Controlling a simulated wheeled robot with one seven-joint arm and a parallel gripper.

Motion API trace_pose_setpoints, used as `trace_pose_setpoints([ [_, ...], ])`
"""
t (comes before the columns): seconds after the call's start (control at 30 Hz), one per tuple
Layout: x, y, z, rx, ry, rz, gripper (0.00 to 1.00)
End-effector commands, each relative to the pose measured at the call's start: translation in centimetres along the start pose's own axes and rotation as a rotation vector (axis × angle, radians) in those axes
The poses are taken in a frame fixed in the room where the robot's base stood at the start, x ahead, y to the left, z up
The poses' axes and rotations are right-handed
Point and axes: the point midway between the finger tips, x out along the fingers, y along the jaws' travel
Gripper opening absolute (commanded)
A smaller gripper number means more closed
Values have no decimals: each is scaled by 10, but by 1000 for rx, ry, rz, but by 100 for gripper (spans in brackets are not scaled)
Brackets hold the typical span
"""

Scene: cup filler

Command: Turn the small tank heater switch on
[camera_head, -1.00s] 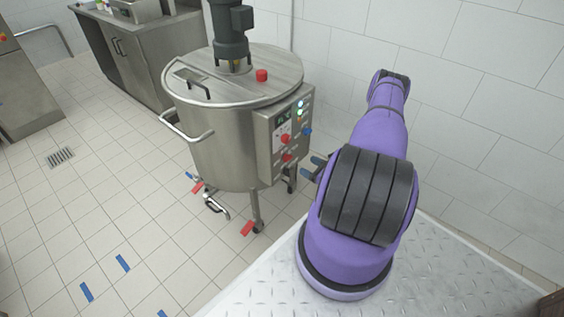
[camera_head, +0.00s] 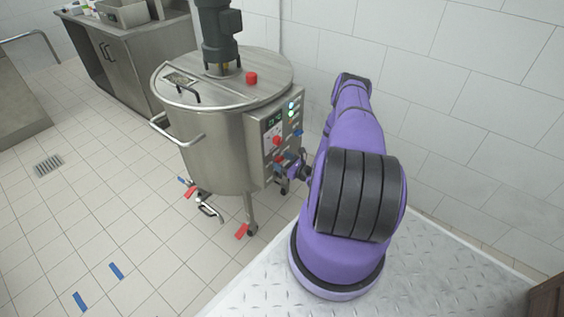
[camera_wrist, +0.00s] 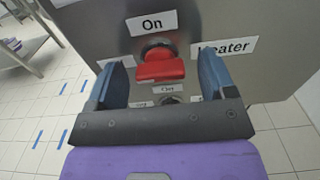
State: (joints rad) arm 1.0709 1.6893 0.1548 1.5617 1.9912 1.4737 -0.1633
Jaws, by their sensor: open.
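The small tank (camera_head: 215,145) is a round steel vessel on legs with a motor on its lid. Its control panel (camera_head: 272,140) faces my arm and carries red knobs and lit lamps. In the wrist view a red knob switch (camera_wrist: 161,66) sits on the panel, with an "On" label above it and a "Heater" label at its right. My gripper (camera_wrist: 168,85) is open, with its two blue fingers on either side of the red switch. I cannot tell whether they touch it. A second switch below it is mostly hidden by my gripper. In the head view my gripper (camera_head: 298,168) is small at the panel's lower right edge.
A steel cabinet (camera_head: 135,55) stands at the back left. A white tiled wall (camera_head: 460,110) is close on the right. The tiled floor left of the tank is open, with a drain grate (camera_head: 48,163) and blue tape marks.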

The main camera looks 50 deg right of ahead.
Motion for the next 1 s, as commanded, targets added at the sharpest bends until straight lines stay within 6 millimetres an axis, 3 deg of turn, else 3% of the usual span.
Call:
trace_pose_setpoints([
  [0.33,4,0,0,0,0,0,77],
  [0.5,4,0,0,0,0,0,38],
  [0.57,4,0,0,0,0,0,27],
  [1.0,3,0,0,90,-1,-1,27],
])
